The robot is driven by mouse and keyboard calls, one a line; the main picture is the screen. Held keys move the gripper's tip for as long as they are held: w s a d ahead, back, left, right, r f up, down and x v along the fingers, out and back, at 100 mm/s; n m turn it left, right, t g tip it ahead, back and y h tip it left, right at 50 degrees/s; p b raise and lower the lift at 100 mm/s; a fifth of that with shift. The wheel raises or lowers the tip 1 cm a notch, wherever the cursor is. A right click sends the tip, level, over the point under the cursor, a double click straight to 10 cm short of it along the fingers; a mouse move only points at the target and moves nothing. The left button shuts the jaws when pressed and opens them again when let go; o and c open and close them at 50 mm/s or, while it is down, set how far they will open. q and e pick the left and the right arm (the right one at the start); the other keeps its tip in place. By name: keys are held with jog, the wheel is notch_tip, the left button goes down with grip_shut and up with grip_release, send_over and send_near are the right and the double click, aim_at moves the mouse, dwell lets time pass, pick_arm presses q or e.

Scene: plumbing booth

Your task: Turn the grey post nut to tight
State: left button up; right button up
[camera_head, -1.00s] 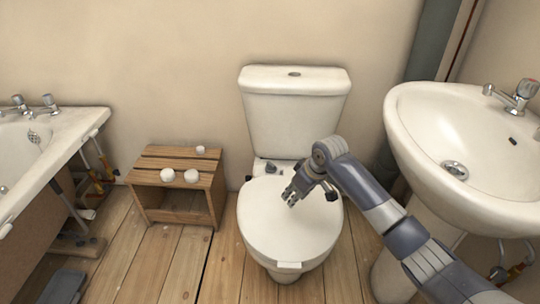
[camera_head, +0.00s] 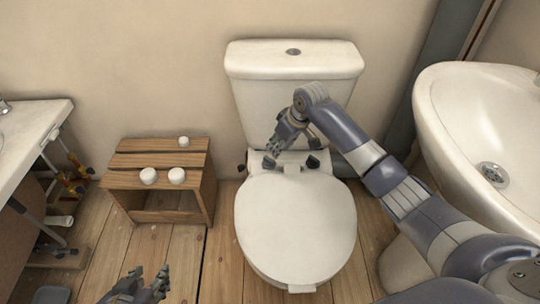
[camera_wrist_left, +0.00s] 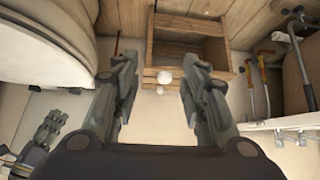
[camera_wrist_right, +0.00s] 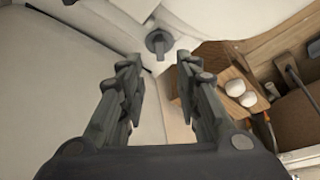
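Dark grey winged nuts show on the hinge ledge behind the toilet lid (camera_head: 295,225): one on the right (camera_head: 313,162), one nearer the middle (camera_head: 268,162), and a small dark knob (camera_head: 241,168) at the left edge. None is marked as the post nut. My right gripper (camera_head: 276,144) is over this ledge, pointing down and left. In the right wrist view its fingers (camera_wrist_right: 160,75) are apart and empty, with a grey nut (camera_wrist_right: 158,43) ahead between them, untouched. My left gripper (camera_head: 148,282) is low at the front left. In the left wrist view its fingers (camera_wrist_left: 153,62) are open and empty.
A wooden crate (camera_head: 155,160) with white round pieces on top stands left of the toilet. The cistern (camera_head: 293,90) rises behind the ledge. Floor between crate and toilet is clear.

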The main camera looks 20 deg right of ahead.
jog(key=b, duration=0.2)
send_over(270, 160)
jog(key=s+d, duration=0.1)
jog(key=s, duration=0.1)
notch_tip(270, 160, down, 5)
jog(key=shift+d+r, duration=0.1)
jog(key=shift+r, duration=0.05)
jog(key=b+x, duration=0.1)
jog(key=x, duration=0.3)
jog(key=shift+w+b, duration=0.1)
jog(key=shift+b, duration=0.2)
pick_arm(q)
jog(key=w+d+r+t+h, duration=0.1)
jog(key=w+r+t, duration=0.3)
jog(key=r, duration=0.4)
jog(key=w+d+r+t+h, duration=0.2)
jog(key=w+r+t, duration=0.3)
jog(key=r, duration=0.3)
jog(key=shift+d+r+m+t, duration=0.3)
jog(key=shift+d+t, duration=0.5)
jog(key=shift+t, duration=0.1)
pick_arm(e)
jog(key=shift+w+f, duration=0.15)
jog(key=shift+f, duration=0.1)
grip_shut()
